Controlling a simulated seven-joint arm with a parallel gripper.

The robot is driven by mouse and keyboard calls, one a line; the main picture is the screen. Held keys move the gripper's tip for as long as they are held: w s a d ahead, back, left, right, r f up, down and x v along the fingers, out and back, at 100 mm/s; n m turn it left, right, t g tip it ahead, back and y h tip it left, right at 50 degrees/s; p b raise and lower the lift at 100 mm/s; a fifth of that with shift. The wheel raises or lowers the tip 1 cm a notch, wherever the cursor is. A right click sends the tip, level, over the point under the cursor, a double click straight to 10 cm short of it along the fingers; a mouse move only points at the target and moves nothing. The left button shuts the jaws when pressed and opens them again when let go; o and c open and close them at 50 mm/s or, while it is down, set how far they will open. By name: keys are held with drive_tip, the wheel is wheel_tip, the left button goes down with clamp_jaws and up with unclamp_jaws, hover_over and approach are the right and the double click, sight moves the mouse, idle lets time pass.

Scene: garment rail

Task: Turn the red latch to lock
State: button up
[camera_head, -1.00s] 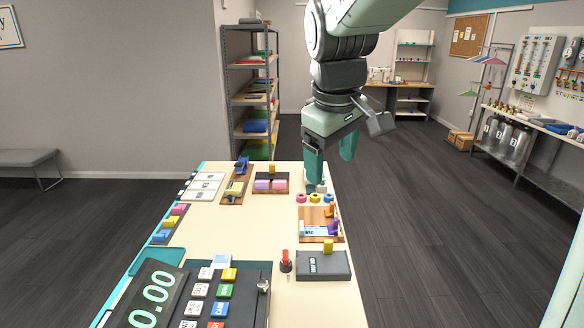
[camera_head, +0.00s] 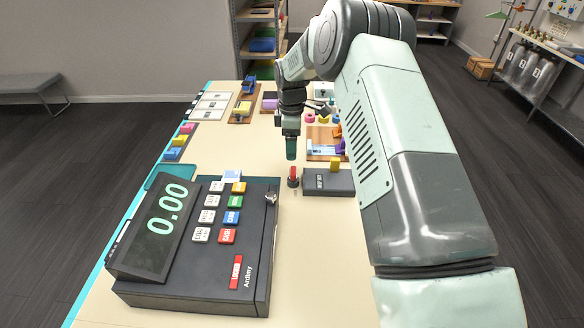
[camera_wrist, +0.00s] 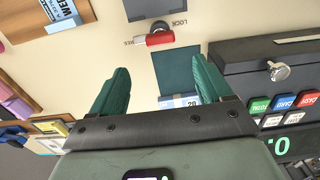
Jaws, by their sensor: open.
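The red latch (camera_head: 293,172) stands on the table between the cash register and a dark grey box. In the wrist view the red latch handle (camera_wrist: 160,39) lies roughly crosswise, beside a small grey pivot. A "LOCK" label (camera_wrist: 180,22) is on the far side of it, and another, partly readable label is at its left. My gripper (camera_head: 291,150) points down just above and behind the latch in the head view. In the wrist view my gripper (camera_wrist: 160,78) has its green fingers wide apart and empty, with the latch beyond the fingertips, not between them.
The cash register (camera_head: 200,245) fills the front left. The dark grey box (camera_head: 328,182) with a yellow knob stands close right of the latch. A wooden board (camera_head: 326,141) with small parts lies behind it. The table front right of the register is bare.

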sight(292, 171)
wheel_tip(292, 171, down, 10)
drive_tip(key=shift+r, duration=0.1)
idle(0.4)
drive_tip(key=c, duration=1)
drive_tip(key=shift+c, duration=0.2)
